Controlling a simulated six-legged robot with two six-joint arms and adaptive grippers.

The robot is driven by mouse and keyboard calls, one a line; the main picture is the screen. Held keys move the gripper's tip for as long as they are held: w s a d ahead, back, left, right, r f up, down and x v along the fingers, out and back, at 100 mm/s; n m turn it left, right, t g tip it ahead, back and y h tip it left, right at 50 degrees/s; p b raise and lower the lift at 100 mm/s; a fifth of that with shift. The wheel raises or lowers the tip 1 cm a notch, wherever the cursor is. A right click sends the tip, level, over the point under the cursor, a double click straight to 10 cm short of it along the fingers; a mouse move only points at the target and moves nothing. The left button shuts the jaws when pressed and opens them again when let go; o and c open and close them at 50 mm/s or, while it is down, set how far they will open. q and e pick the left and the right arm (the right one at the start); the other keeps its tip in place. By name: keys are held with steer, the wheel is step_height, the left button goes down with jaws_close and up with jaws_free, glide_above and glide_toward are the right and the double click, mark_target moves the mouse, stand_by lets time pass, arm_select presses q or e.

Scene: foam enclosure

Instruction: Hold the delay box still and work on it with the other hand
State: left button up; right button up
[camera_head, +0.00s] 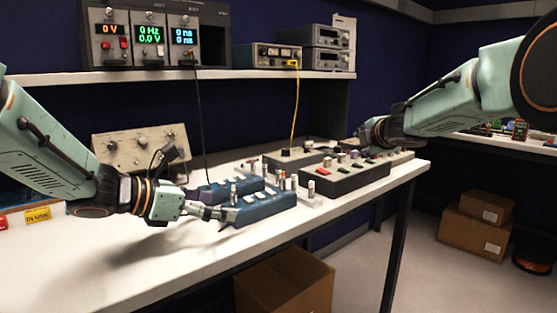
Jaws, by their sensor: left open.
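No label marks which unit is the delay box. A blue box (265,207) with white labels and metal knobs lies on the bench near its front edge. A second blue-purple box (212,192) lies behind it.
A beige panel with knobs (140,144) stands at the back left. A yellow cable (295,105) and a black cable (199,110) hang from the instrument shelf (130,77). The bench's front left (120,265) is clear. Cardboard boxes (468,233) stand on the floor.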

mark_target(235, 207)
arm_select(q)
steer(key=shift+w+f, duration=0.1)
arm_select(e)
steer(key=s+a+r+g+y, duration=0.1)
steer(key=a+r+y, duration=0.1)
steer(key=a+y, duration=0.35)
steer(key=s+a+r+g+y, duration=0.1)
steer(key=s+a+g+y, duration=0.15)
steer(key=a, duration=0.65)
arm_select(q)
steer(key=shift+w+d+f, duration=0.1)
steer(key=shift+d+f, duration=0.05)
steer(key=shift+d, duration=0.15)
steer(key=shift+x, duration=3.55)
arm_select(e)
steer(key=s+a+f+m+g+y, duration=0.2)
steer(key=s+a+m+g, duration=0.1)
steer(key=s+a+g, duration=0.5)
steer(key=shift+s+f+m, duration=0.2)
steer(key=shift+s+m, duration=0.1)
steer(key=shift+s, duration=1.55)
steer(key=shift+a+g, duration=0.1)
steer(key=shift+g, duration=0.15)
arm_select(q)
steer(key=shift+c, duration=0.2)
steer(key=c, duration=1.6)
